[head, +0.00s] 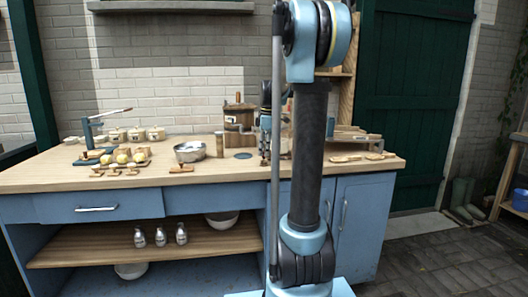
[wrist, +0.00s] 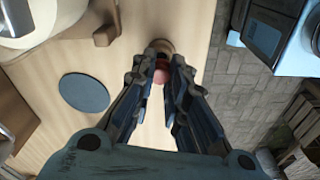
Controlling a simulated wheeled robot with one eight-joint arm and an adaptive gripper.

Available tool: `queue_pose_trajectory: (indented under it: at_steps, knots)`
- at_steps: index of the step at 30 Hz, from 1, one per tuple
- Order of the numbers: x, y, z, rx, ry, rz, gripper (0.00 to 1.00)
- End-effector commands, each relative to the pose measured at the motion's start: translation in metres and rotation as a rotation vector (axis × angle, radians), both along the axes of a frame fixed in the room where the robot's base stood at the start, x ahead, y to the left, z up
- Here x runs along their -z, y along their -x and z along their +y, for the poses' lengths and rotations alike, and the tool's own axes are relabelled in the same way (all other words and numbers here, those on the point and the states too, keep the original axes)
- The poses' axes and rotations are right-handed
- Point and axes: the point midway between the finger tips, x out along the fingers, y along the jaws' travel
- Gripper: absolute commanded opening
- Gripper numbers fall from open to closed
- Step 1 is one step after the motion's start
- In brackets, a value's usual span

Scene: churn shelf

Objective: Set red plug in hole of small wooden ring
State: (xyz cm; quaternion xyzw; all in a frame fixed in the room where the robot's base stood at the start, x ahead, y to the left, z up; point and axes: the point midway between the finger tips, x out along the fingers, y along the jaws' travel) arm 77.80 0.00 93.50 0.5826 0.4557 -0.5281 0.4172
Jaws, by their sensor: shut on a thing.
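In the wrist view my gripper (wrist: 161,65) is closed around a small red plug (wrist: 159,76), whose rounded pinkish end shows between the fingers. A small brown wooden ring (wrist: 162,45) shows just beyond the fingertips, over the pale worktop near its edge. The fingers hide most of the plug. I cannot tell whether the plug touches the ring or sits in its hole. In the head view my arm stands in front of this spot, and the plug and ring cannot be made out.
A flat grey-blue disc (wrist: 84,93) lies on the worktop to the left of the gripper. In the head view a metal bowl (head: 190,151), a wooden churn (head: 239,117) and a blue hand press (head: 91,134) stand on the worktop (head: 215,172). Paving lies beyond its edge.

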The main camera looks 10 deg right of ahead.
Motion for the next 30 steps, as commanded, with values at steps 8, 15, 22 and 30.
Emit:
queue_pose_trajectory:
  at_steps: [8,15,22,30]
  knots:
    - [0.005,0.0,0.0,0.0,0.0,0.0,0.04]
    - [0.009,0.0,0.0,0.0,0.0,0.0,0.04]
    - [0.013,0.0,0.0,0.0,0.0,0.0,0.04]
    - [0.018,0.0,0.0,0.0,0.0,0.0,0.04]
